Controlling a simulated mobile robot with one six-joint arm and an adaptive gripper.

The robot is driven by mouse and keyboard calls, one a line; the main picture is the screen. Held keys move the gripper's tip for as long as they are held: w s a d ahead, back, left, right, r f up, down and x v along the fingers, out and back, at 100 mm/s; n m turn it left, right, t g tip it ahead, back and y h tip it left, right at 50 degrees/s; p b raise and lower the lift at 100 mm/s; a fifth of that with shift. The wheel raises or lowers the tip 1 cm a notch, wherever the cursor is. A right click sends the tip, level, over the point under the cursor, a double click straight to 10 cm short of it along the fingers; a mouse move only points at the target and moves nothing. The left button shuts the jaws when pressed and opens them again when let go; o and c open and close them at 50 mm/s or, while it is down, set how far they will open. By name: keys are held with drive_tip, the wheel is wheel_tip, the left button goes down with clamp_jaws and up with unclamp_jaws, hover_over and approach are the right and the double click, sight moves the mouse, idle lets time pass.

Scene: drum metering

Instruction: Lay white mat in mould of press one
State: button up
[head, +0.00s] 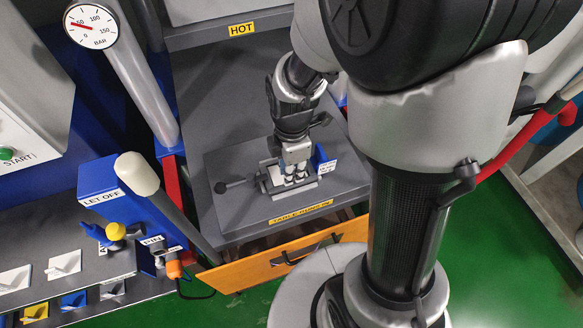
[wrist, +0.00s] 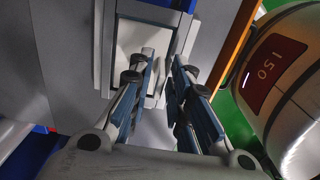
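My gripper (head: 293,178) points down over the small grey mould (head: 277,193) on the press table in the head view. In the wrist view the two fingers of my gripper (wrist: 163,66) stand apart, with a gap between their tips. Beyond them lies a pale, flat white surface (wrist: 132,38) inside a grey frame. I cannot tell whether it is the white mat or the mould's floor. The gripper hides part of the mould. White pieces with upright tabs (head: 65,265) lie on the grey shelf at lower left.
A blue block with a white label (head: 325,165) stands right of the mould. The blue "LET OFF" post (head: 110,190) and its lever stand left.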

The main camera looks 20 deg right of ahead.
drive_tip(key=shift+o, duration=0.5)
wheel_tip(320, 180, up, 12)
drive_tip(key=p, duration=0.5)
drive_tip(key=s+r+m+t, duration=0.4)
drive_tip(key=s+r+m, duration=0.8)
drive_tip(key=m, duration=0.6)
drive_tip(key=shift+s+t, duration=0.25)
drive_tip(key=shift+t, duration=0.05)
drive_tip(key=shift+s, duration=0.1)
